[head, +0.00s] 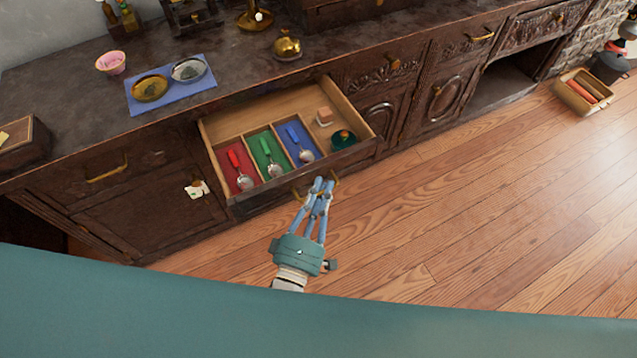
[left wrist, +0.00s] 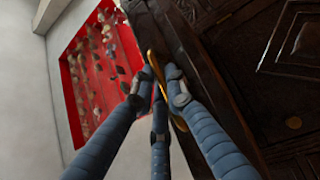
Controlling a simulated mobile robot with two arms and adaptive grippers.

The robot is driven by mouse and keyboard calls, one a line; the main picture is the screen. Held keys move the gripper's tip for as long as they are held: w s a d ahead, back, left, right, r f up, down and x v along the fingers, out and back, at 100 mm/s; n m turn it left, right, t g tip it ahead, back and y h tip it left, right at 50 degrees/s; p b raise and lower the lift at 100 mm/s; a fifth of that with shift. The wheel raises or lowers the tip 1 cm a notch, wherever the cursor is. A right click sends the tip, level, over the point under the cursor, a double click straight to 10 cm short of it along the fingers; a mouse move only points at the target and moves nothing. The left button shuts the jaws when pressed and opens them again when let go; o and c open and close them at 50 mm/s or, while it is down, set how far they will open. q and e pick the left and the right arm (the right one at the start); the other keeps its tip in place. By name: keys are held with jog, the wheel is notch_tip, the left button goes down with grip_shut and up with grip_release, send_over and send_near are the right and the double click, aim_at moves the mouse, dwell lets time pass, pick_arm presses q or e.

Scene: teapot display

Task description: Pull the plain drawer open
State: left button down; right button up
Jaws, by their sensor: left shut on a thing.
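The plain drawer (head: 252,196) stands pulled out from the dark wooden cabinet in the head view. Inside it are red, green and blue compartments with scoops, plus a bare wood section with small items. My left gripper (head: 320,184) is at the drawer's front, its blue fingers shut on the brass handle (head: 336,179). In the left wrist view the fingers close around the brass handle (left wrist: 155,67), whose middle they partly hide. My right gripper is not in view.
An open crate (head: 572,98) stands on the floor at the far right. The wooden floor (head: 450,220) in front of the cabinet is clear.

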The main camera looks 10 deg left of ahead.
pick_arm(q)
jog(key=shift+a+f, duration=0.1)
jog(key=shift+f, duration=0.05)
jog(key=c, duration=2)
grip_release()
jog(key=v, duration=1.2)
